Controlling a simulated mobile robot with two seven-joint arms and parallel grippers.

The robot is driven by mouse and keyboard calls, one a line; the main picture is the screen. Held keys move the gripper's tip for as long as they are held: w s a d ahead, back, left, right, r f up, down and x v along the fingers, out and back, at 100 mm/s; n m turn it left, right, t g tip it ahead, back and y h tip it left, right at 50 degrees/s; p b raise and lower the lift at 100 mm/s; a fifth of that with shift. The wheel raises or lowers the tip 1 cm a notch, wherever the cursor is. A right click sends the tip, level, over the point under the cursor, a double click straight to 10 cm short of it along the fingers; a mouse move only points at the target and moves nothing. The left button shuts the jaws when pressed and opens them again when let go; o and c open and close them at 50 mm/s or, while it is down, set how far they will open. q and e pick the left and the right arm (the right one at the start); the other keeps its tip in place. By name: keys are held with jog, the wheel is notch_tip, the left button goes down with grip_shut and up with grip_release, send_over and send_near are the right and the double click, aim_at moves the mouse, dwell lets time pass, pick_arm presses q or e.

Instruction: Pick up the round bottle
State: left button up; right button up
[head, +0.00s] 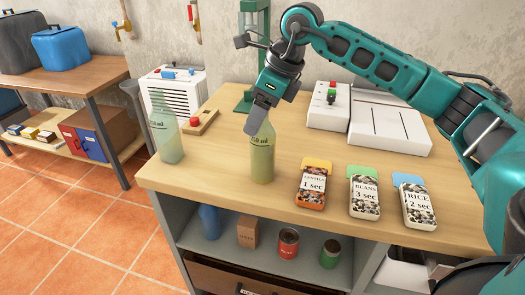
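Two translucent greenish bottles stand upright on the wooden workbench top (225,152). The paler bottle (168,142) is near the bench's left edge. The other bottle (262,163), with yellowish-green contents and a dark volume marking, stands to the right of it, near the front edge. Which of the two is round is hard to tell. My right gripper (257,122) points down at the top of the yellowish bottle and overlaps its neck in the picture. Its fingers hide the bottle's neck and mouth, so its grip is unclear. My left gripper is not in view.
A white device (390,125) and a green stand (251,50) are behind. Cans sit on the shelf below.

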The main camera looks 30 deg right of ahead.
grip_shut()
dwell(0.4)
dwell(0.4)
